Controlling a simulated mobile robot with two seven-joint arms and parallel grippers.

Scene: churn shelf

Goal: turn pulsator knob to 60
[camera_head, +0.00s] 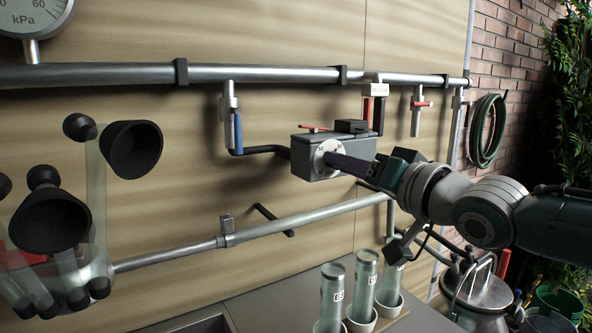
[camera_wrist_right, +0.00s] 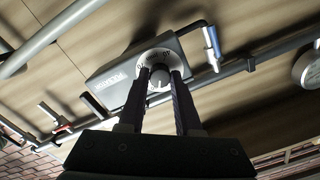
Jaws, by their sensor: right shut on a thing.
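The pulsator is a dark grey box (camera_head: 308,158) mounted on the wall below the upper pipe, with a round white dial (camera_head: 325,152) on its front. My right gripper (camera_head: 345,162) reaches in from the right. Its two dark fingers (camera_wrist_right: 161,84) lie on either side of the knob and are shut on it. The dial's numbers are partly covered and too small to read surely. My left gripper is not in view.
Metal pipes (camera_head: 262,73) run along the wall above and below the box. Black teat cups (camera_head: 134,150) hang at the left. Glass tubes (camera_head: 364,283) stand on the bench below. A milk can (camera_head: 478,298) stands at lower right, and a green hose (camera_head: 487,131) hangs at right.

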